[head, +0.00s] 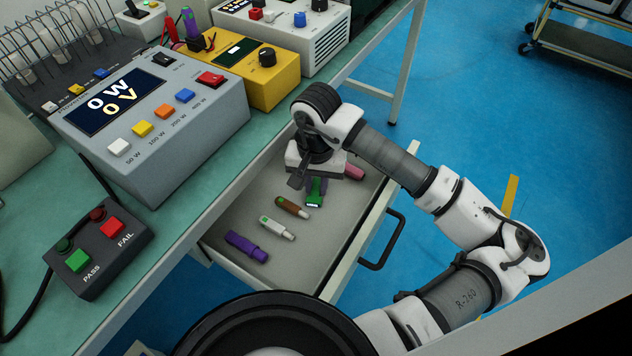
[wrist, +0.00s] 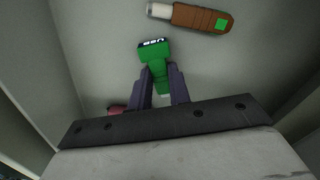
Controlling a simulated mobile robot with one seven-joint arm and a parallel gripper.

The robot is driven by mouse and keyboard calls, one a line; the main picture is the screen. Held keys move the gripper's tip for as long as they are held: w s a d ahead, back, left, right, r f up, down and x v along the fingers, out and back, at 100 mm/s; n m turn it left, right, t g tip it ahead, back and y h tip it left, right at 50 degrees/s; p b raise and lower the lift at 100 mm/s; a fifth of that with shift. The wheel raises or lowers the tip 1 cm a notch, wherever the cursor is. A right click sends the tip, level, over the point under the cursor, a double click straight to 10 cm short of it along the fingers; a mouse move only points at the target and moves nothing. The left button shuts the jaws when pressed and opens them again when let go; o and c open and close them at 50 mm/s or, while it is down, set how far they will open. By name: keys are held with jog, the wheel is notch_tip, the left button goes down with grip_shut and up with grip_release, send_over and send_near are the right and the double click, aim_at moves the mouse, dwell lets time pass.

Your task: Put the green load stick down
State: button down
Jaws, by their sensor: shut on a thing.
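The green load stick (head: 314,192) is between the fingers of my gripper (head: 305,183), inside the open drawer (head: 323,250). In the wrist view the green stick (wrist: 155,61) points away from the gripper (wrist: 160,85), with its labelled end outermost. The fingers are shut on its narrower part. It is low over the drawer floor; I cannot tell whether it touches it. A brown stick (head: 292,207) lies nearby and also shows in the wrist view (wrist: 190,16). A pink stick (head: 354,171) is partly hidden behind my gripper.
A white stick (head: 277,229) and a purple stick (head: 246,246) lie nearer the drawer's front left. The drawer handle (head: 384,241) sticks out at right. Above, the bench carries a grey power unit (head: 160,115), a yellow meter (head: 255,75) and a PASS/FAIL box (head: 98,244).

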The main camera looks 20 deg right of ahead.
aim_at(316, 188)
jog(key=c, duration=1.3)
grip_release()
jog(key=shift+r+p, duration=0.25)
jog(key=shift+p, duration=0.15)
notch_tip(316, 188, up, 12)
jog(key=shift+b, duration=0.4)
jog(key=shift+f, duration=0.1)
